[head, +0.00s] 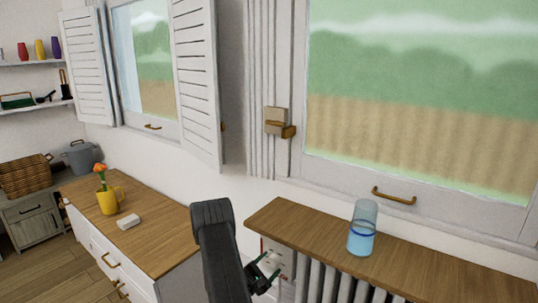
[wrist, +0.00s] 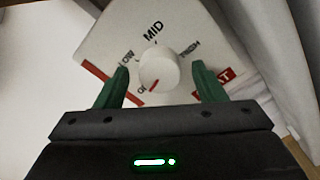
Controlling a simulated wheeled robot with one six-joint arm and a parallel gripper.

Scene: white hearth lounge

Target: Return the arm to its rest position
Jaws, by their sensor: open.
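My arm (head: 220,245) reaches out low in the head view, bent downward, with my gripper (head: 266,272) beside the radiator under the wooden shelf. In the wrist view my gripper (wrist: 160,88) is open, its two green fingers standing apart on either side of a white round knob (wrist: 159,68). The knob sits on a white dial plate (wrist: 115,40) marked LOW, MID and HIGH, with red patches. A red mark on the knob points down-left towards a partly hidden label. I cannot tell whether the fingers touch the knob. The plate shows partly in the head view (head: 283,257).
A wooden shelf (head: 310,230) over the radiator (head: 345,287) carries a glass of blue liquid (head: 361,230), right of my arm. At left, a wooden-topped cabinet (head: 160,240) holds a yellow mug with a flower (head: 108,201) and a white block (head: 129,222). Open shutters (head: 195,80) stand behind.

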